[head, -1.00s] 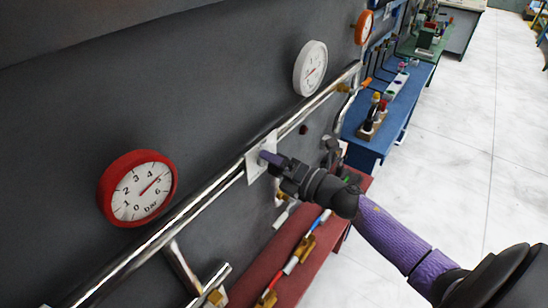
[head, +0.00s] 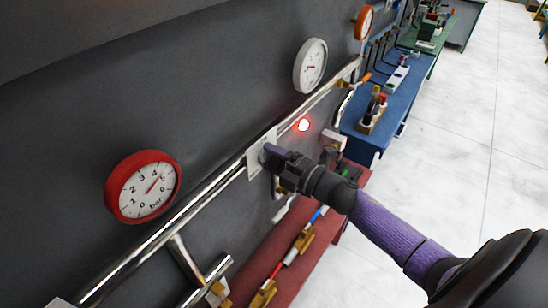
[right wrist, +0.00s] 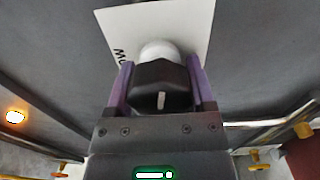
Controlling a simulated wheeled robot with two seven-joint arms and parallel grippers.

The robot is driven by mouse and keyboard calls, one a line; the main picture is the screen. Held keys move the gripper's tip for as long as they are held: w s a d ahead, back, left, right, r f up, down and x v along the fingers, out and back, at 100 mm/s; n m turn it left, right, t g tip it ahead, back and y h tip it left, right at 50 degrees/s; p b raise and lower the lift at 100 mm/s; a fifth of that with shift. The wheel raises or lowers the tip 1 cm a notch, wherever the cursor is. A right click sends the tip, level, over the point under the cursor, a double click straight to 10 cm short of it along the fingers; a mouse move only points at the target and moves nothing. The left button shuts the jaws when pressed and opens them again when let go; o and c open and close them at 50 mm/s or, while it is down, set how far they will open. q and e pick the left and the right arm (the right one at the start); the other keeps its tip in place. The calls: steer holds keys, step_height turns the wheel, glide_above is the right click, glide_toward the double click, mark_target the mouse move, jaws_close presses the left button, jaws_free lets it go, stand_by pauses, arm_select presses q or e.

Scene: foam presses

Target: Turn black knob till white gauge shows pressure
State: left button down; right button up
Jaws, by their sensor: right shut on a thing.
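The black knob (right wrist: 160,85) sits on a white plate (right wrist: 188,25) with part of some lettering. Its white mark points down in the right wrist view. My right gripper (right wrist: 160,78) is shut on the knob, one purple finger on each side. In the head view the right gripper (head: 272,156) is at the white plate (head: 258,163) on the grey wall and hides the knob. The white gauge (head: 310,66) hangs above the pipe. It has a red needle, but its numbers are too small to read. My left gripper is out of view.
A red lamp (head: 303,125) glows on the wall. A shiny pipe (head: 205,201) runs along the wall. A dark red bench (head: 262,249) with fittings stands below. The floor at the right is clear.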

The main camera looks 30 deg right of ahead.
steer(key=o, duration=1.2)
steer(key=shift+s, duration=0.1)
steer(key=b+v, duration=0.1)
steer(key=v, duration=0.8)
steer(key=shift+s+d+b, duration=0.25)
steer(key=shift+s+b, duration=0.1)
